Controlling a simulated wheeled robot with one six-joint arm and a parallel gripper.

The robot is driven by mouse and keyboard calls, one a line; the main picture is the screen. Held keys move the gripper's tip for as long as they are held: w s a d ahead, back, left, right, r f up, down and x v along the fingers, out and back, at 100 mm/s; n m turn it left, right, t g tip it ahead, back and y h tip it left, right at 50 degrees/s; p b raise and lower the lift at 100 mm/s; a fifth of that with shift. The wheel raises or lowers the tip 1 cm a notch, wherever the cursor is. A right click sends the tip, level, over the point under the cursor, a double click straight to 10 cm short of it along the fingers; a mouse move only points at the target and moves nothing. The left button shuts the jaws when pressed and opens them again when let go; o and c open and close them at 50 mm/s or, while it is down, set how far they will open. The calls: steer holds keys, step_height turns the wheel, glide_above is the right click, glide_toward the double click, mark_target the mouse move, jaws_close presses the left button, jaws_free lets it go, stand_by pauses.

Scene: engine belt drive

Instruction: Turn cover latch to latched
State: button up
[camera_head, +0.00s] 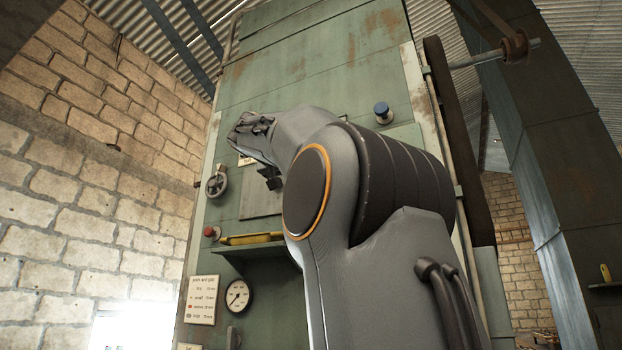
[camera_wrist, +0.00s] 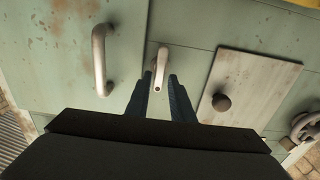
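The cover latch appears to be the small pale metal lever (camera_wrist: 160,68) on the green panel in the wrist view. Its rounded end with a dark hole lies between my fingertips. My gripper (camera_wrist: 161,80) is open, with a dark finger on each side of the lever and a visible gap around it. I cannot tell whether either finger touches it. In the head view my own arm covers this part of the panel, so the latch does not show there.
In the wrist view a bar handle (camera_wrist: 100,60) stands left of the lever, and a plate (camera_wrist: 258,78) with a dark knob (camera_wrist: 222,102) lies right.

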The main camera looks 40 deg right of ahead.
steer(key=shift+p+x, duration=0.35)
steer(key=shift+x, duration=0.75)
jaws_close()
steer(key=shift+w+a+f+n+p, duration=0.1)
steer(key=shift+w+f+n+p, duration=0.2)
steer(key=shift+n, duration=2.65)
steer(key=shift+f+n+p, duration=0.1)
steer(key=shift+n+p, duration=0.25)
steer(key=shift+n, duration=2.55)
steer(key=shift+w+a+f+n+p, duration=0.15)
steer(key=shift+n+p, duration=0.2)
steer(key=shift+n, duration=2.6)
steer(key=shift+d, duration=0.1)
